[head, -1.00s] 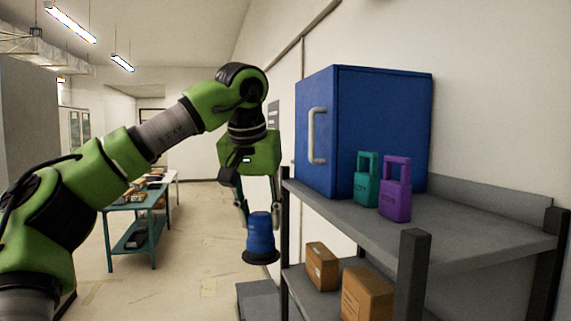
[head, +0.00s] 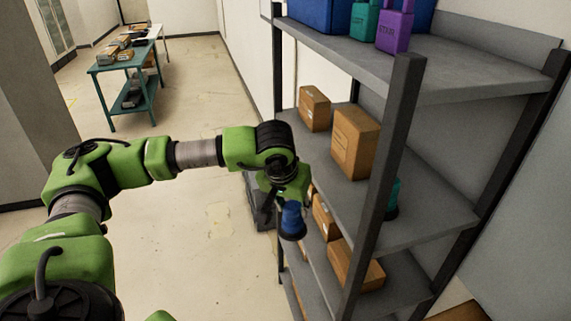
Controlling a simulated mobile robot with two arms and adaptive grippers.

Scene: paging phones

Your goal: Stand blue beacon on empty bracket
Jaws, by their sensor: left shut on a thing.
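The blue beacon (head: 292,220) has a dark flared base and hangs roughly upright. My left gripper (head: 290,203) is shut on its upper part and holds it in front of the shelf rack's left side, apart from the shelf as far as I can tell. The fingers are small and partly hidden by the wrist. A teal object (head: 393,196) with a dark base, like a second beacon, shows on the middle shelf, partly hidden by the rack post. I cannot make out an empty bracket. My right gripper is out of view.
The grey rack has a dark front post (head: 385,180). Cardboard boxes (head: 354,140) stand on its middle and lower shelves.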

